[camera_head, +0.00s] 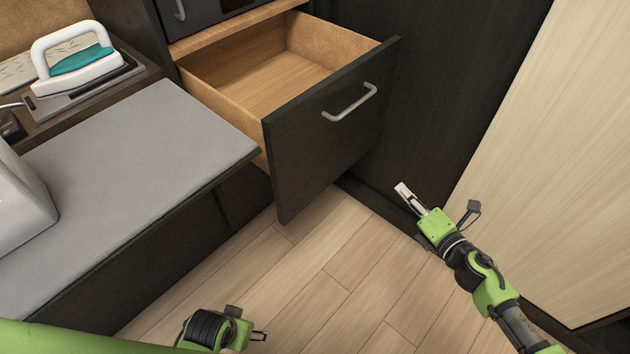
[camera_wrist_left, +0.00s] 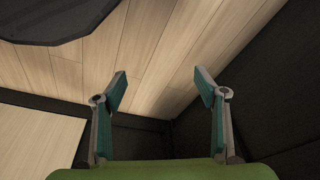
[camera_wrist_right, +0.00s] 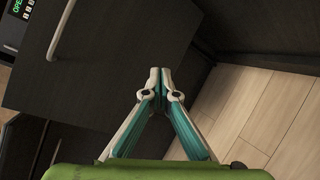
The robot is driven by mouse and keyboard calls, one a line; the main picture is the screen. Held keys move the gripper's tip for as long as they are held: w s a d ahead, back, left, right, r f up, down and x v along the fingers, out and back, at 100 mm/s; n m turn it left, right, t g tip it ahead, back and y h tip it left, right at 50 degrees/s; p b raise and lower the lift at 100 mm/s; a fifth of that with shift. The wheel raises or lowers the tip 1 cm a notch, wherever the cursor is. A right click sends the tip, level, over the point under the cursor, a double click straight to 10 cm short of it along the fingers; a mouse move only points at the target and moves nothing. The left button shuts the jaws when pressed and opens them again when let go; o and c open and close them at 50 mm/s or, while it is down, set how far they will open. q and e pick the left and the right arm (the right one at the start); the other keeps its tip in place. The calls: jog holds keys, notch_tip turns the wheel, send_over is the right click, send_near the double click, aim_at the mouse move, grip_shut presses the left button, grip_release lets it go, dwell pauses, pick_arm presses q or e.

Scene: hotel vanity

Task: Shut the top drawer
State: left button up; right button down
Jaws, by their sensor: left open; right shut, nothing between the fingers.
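The drawer (camera_head: 300,150) stands pulled well out of the dark cabinet, its wooden inside empty. Its dark front carries a light curved handle (camera_head: 350,103). In the right wrist view the dark drawer front (camera_wrist_right: 105,75) fills the upper left, with its handle (camera_wrist_right: 61,30) near the top. My right gripper (camera_head: 403,188) is shut and empty, to the right of the drawer front and apart from the handle in the head view; its closed tips (camera_wrist_right: 160,72) show in the right wrist view. My left gripper (camera_head: 262,336) is low in the head view, away from the drawer; its fingers (camera_wrist_left: 160,80) are spread and empty.
A grey-topped bench (camera_head: 130,150) stands left of the drawer. An iron (camera_head: 75,60) with a teal part sits on a shelf at upper left. A dark unit with a handle (camera_head: 180,10) is above the drawer. A pale panel (camera_head: 560,150) bounds the right. Wooden floor (camera_head: 320,270) is clear.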

jog(key=s+a+r+n+y+b, duration=0.1)
jog(key=a+r+n+y+b, duration=0.4)
jog(key=n, duration=0.3)
jog(key=n+g+y+b, duration=0.2)
jog(key=n+g, duration=0.1)
jog(key=n, duration=0.6)
send_near(305, 153)
jog(key=x, duration=0.6)
jog(key=shift+w+a, duration=0.35)
jog(key=shift+a, duration=0.05)
pick_arm(q)
jog(key=shift+t, duration=0.3)
notch_tip(305, 153, up, 5)
jog(key=shift+a+r, duration=0.15)
jog(key=shift+r, duration=0.05)
pick_arm(e)
jog(key=shift+a, duration=0.1)
